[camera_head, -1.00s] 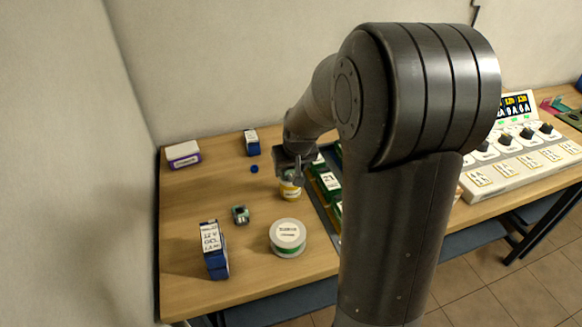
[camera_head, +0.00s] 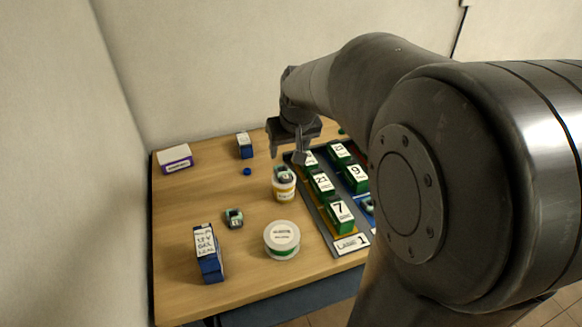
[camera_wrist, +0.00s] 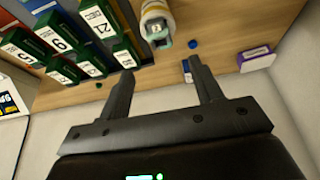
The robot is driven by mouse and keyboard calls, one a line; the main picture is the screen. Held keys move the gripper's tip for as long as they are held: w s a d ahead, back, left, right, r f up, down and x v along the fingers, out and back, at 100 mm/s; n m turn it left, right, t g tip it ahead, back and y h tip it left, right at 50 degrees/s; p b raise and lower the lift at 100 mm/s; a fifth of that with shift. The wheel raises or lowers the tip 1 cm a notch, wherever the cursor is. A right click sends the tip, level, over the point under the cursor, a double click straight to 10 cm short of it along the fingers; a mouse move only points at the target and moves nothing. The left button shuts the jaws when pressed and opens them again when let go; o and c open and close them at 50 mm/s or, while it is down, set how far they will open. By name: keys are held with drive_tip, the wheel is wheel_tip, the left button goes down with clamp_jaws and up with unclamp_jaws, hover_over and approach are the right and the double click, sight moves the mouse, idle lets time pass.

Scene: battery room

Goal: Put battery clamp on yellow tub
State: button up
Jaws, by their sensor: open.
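A yellow-and-white tub (camera_head: 285,192) stands on the table just left of the tray. A small grey-green battery clamp (camera_head: 284,174) rests on top of it. The wrist view also shows the tub (camera_wrist: 153,10) with the clamp (camera_wrist: 158,32) on it. A second similar clamp (camera_head: 234,218) lies on the table to the left. My gripper (camera_head: 287,155) is open and empty, above and behind the tub in the head view. In the wrist view its fingers (camera_wrist: 163,78) are apart with nothing between them.
A tray (camera_head: 322,216) of green numbered batteries stands right of the tub. A round white container (camera_head: 282,238), blue battery boxes (camera_head: 208,254) (camera_head: 245,146), a purple-white box (camera_head: 175,159) and a blue cap (camera_head: 247,171) stand on the table. The left tabletop has clear room.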

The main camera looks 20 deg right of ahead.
drive_tip(key=s+a+r, duration=0.1)
drive_tip(key=s+a, duration=0.2)
drive_tip(key=s, duration=0.8)
drive_tip(key=s+a+r+t, duration=0.1)
drive_tip(key=s+a, duration=0.1)
drive_tip(key=s, duration=0.8)
drive_tip(key=shift+s+a+r, duration=0.35)
drive_tip(key=shift+a+r, duration=0.05)
